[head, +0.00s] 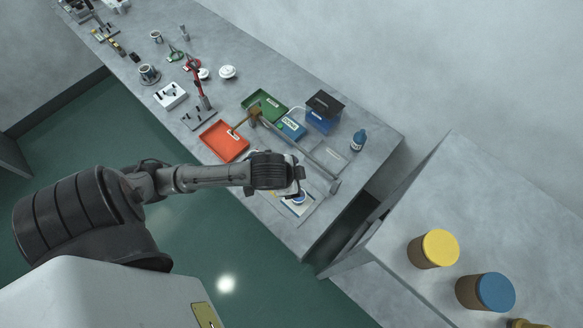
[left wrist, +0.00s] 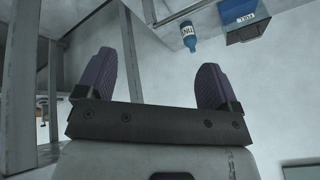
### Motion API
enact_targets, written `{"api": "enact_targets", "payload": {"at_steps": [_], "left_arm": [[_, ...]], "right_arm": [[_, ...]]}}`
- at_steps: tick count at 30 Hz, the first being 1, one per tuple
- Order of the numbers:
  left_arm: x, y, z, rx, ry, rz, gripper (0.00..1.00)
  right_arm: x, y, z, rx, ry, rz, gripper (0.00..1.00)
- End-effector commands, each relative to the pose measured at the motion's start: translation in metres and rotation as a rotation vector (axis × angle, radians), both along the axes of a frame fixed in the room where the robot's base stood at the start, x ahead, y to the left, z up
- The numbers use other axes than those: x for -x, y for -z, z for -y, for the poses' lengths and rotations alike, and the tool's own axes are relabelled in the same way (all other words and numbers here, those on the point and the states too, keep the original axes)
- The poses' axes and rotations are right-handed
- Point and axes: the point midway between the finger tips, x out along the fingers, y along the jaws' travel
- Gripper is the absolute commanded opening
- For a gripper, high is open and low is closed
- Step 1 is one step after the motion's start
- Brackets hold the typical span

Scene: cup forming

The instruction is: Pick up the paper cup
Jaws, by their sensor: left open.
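I cannot make out a paper cup for certain in either view. A small white and blue round item (head: 299,198) sits on a pale plate near the bench's front edge, partly hidden by my left gripper; I cannot tell what it is. My left gripper (head: 296,180) is over this part of the bench in the head view. In the left wrist view the purple fingers of my left gripper (left wrist: 156,80) are wide apart with nothing between them. My right gripper is in neither view.
An orange tray (head: 224,141), a green tray (head: 264,104) and a blue box (head: 321,121) stand on the grey bench (head: 375,130). A blue bottle (head: 358,140) is near its right end; the bottle also shows in the left wrist view (left wrist: 188,40). Yellow-lidded (head: 439,247) and blue-lidded (head: 492,291) containers stand at right.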

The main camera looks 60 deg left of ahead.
Motion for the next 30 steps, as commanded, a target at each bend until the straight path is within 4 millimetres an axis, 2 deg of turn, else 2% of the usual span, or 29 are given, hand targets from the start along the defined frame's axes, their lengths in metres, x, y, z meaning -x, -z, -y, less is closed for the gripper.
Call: {"api": "enact_targets", "payload": {"at_steps": [1, 6, 9, 12, 16, 21, 25, 30], "left_arm": [[-0.012, 0.032, -0.017, -0.026, -0.005, -0.010, 0.87], [-0.032, 0.082, -0.074, -0.008, -0.170, -0.123, 0.87], [-0.030, 0.102, -0.110, 0.056, -0.392, -0.212, 0.87], [-0.023, 0.109, -0.127, 0.139, -0.617, -0.280, 0.87], [-0.015, 0.115, -0.133, 0.228, -0.844, -0.338, 0.87], [-0.009, 0.119, -0.134, 0.293, -1.019, -0.377, 0.87], [-0.007, 0.130, -0.133, 0.311, -1.069, -0.390, 0.87], [-0.007, 0.159, -0.133, 0.313, -1.076, -0.393, 0.87]], "right_arm": [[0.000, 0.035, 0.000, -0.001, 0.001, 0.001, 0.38], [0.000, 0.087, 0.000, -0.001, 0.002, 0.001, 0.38], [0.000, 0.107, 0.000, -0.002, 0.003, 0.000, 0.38], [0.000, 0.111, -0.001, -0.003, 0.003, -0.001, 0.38], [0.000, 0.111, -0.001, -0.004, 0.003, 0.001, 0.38], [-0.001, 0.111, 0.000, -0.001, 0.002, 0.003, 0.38], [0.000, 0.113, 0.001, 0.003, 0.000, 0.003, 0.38], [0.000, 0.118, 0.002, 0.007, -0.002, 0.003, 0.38]]}}
